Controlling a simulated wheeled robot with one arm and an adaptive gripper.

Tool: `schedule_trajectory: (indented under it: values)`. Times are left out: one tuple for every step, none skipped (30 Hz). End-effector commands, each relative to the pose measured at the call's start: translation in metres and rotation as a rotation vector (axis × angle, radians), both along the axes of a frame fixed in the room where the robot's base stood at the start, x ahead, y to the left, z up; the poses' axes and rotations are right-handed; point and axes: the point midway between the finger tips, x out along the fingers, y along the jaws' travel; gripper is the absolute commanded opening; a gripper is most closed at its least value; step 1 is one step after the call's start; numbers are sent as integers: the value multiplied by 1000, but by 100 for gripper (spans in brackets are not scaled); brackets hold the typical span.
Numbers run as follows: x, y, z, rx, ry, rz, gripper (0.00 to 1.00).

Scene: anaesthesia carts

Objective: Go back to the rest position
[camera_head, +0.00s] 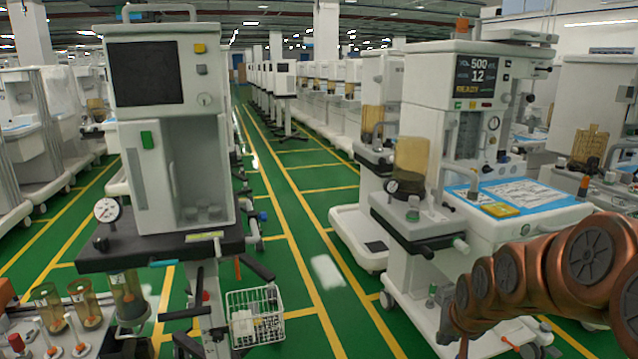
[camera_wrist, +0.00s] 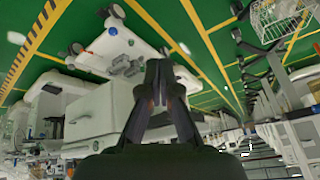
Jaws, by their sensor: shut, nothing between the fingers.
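My gripper (camera_wrist: 160,78) shows in the wrist view, with its dark fingers together at the tips and nothing held between them. It hangs in open air, and the wrist picture shows the room upside down. In the head view my copper arm reaches in from the right edge, in front of the right cart, and its end runs out of the bottom of the picture. The right anaesthesia cart (camera_head: 540,222) has a screen reading 500 and 12 and a blue-edged worktop. The left anaesthesia cart (camera_head: 185,170) has a dark screen and a round gauge.
A white wire basket (camera_head: 256,318) hangs low on the left cart. Glass jars (camera_head: 80,305) stand at the bottom left. A green floor aisle (camera_head: 290,190) with yellow lines runs clear between the cart rows. My arm is close to the right cart's front.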

Motion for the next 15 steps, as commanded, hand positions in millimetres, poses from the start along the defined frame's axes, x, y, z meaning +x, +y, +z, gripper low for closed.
schedule_trajectory:
  values:
    - [-23, 12, 1, -11, 51, 31, 0]
    - [-37, 18, 0, -17, 86, 48, 0]
    - [-57, 26, -1, -22, 131, 68, 0]
    - [-71, 31, 0, -27, 163, 85, 0]
    - [-85, 36, 0, -33, 195, 101, 0]
    - [-105, 42, -1, -37, 242, 119, 0]
    - [-121, 46, -1, -44, 275, 135, 0]
    - [-137, 51, -1, -45, 310, 150, 0]
    - [-157, 55, -1, -49, 353, 168, 0]
    - [-172, 59, -1, -51, 388, 182, 0]
    - [-185, 62, -1, -52, 415, 194, 0]
    - [-203, 65, 0, -55, 453, 207, 0]
    - [-214, 67, 1, -56, 476, 217, 0]
    - [-225, 69, 1, -55, 499, 226, 0]
    - [-240, 71, 2, -55, 533, 238, 0]
